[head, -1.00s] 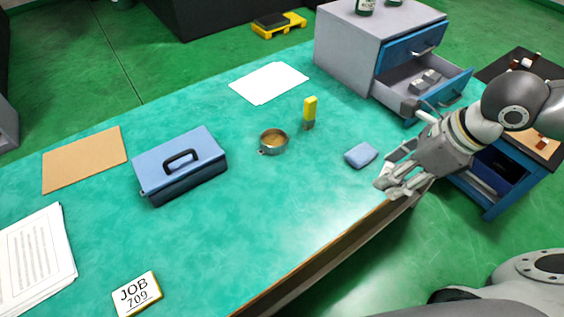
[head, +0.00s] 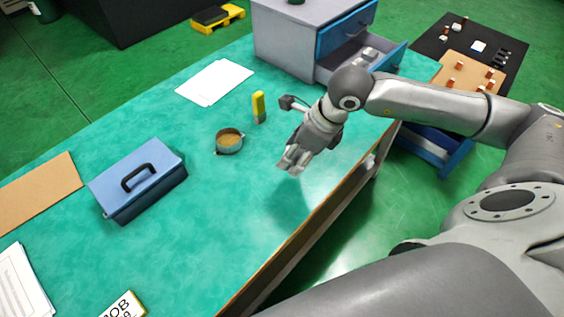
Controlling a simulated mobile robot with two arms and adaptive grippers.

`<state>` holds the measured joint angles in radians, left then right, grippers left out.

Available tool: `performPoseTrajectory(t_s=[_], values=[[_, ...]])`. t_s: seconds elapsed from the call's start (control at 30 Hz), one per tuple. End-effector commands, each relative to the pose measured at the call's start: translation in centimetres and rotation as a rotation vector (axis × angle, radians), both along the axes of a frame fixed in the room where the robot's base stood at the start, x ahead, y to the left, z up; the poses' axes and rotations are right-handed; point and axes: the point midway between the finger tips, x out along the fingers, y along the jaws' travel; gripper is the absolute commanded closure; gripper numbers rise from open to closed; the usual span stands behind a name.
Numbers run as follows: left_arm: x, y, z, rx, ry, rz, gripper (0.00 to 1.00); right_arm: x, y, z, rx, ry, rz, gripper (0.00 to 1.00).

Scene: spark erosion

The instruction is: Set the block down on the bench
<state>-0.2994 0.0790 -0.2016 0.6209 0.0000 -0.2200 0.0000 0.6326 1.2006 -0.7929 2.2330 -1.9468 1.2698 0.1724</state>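My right gripper (head: 288,167) hangs over the teal bench (head: 230,205), near its front edge, with its fingers pointing down and to the left. A soft shadow lies on the bench just below the fingers. The fingers look close together, but I cannot tell whether a block is between them. Small grey blocks (head: 370,54) lie in the open drawer of the grey cabinet (head: 290,38). My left gripper is not in view.
A brass-coloured tin (head: 229,141) and a yellow-handled tool (head: 259,107) stand left of my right gripper. A blue toolbox (head: 138,180) is further left. White paper (head: 214,82) lies at the back. The bench in front of the tin is clear.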

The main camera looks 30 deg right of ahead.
Motion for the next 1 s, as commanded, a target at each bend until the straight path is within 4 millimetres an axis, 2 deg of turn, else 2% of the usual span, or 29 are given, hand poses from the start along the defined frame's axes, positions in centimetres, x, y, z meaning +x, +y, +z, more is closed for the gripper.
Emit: performPoseTrajectory(t_s=[0.2,0.43,0.67,1.0], values=[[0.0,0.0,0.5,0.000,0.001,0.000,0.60,1.9,1.4,-2.4,0.005,-0.004,0.000,0.93],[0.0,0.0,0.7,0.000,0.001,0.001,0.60,2.6,2.0,-3.6,0.004,-0.003,0.000,0.93],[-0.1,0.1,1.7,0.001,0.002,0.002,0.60,2.6,1.9,-6.6,0.002,-0.002,0.000,0.93],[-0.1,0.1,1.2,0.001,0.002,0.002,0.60,2.7,1.9,-7.1,0.002,-0.005,0.001,0.93]])
